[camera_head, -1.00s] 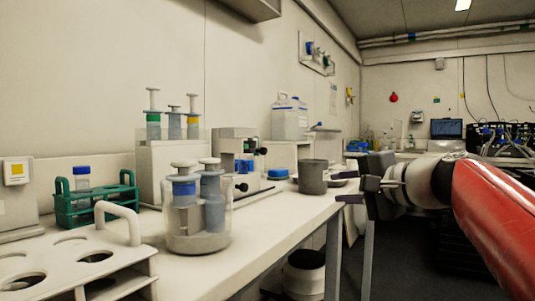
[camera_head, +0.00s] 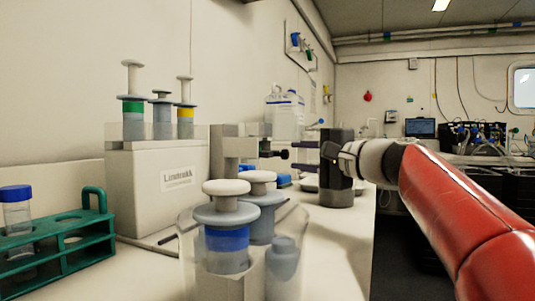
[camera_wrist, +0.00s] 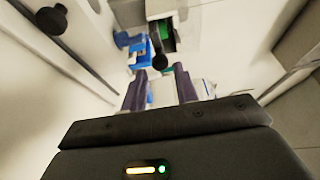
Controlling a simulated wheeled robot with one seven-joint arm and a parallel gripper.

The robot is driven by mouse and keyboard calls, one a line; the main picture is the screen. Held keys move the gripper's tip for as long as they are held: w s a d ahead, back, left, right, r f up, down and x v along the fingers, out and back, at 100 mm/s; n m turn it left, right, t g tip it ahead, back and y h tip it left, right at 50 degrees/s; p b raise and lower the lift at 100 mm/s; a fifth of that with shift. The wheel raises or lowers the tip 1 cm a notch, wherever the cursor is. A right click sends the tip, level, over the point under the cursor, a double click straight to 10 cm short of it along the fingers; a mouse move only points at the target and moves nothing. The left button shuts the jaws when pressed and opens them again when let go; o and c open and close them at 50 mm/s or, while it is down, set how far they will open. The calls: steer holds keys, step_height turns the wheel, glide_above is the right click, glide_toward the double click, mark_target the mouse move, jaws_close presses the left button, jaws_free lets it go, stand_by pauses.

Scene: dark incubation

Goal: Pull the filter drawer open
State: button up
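A pale bench device (camera_head: 228,150) with black knobs stands along the wall. In the wrist view, a block with a dark and green face (camera_wrist: 165,36) has a small black knob (camera_wrist: 160,61) just ahead of my fingers. I cannot tell for sure which part is the filter drawer; no pulled-out drawer shows. My gripper (camera_head: 303,155) is at the device's right, its fingers pointing left towards the knob (camera_head: 280,153). In the wrist view my gripper (camera_wrist: 160,72) is open, with a gap between the fingertips, apparently not touching the knob.
Syringe-like plungers in a clear beaker (camera_head: 285,270) stand in front. A labelled white box (camera_head: 160,185) with more plungers and a green rack (camera_head: 60,240) are at left. A white jug (camera_head: 285,115) stands behind. A second black knob (camera_wrist: 52,18) shows upper left in the wrist view.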

mark_target(288, 155)
steer(key=p+x, duration=0.1)
steer(key=x, duration=0.5)
steer(key=shift+w+a+p, duration=0.25)
steer(key=shift+a+p, duration=0.1)
steer(key=shift+f, duration=0.1)
jaws_close()
steer(key=shift+d, duration=0.15)
